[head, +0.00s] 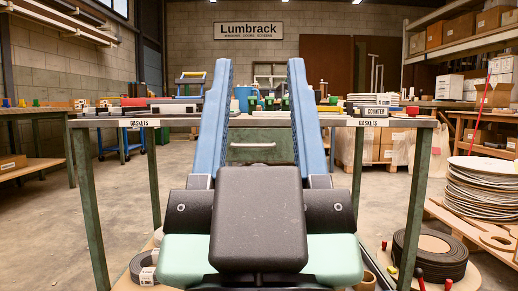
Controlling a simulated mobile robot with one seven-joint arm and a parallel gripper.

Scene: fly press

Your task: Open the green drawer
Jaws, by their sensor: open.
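The green drawer (262,156) is under the middle of the bench, seen between the two blue fingers of my gripper (260,66). Its front is dull green with a pale horizontal bar handle (253,145). The drawer front looks closed, though its sides are hidden behind the fingers. My gripper is in the foreground, pointing forward. Its fingers are spread wide apart with nothing between them. The drawer is beyond the gripper, and I see no contact with the handle.
The bench (165,122) has green legs and "GASKETS" labels. A coiled dark strip (430,256) lies low at right, near a stack of pale discs (483,190). Another coil (143,268) lies at lower left. Bare concrete floor shows at left.

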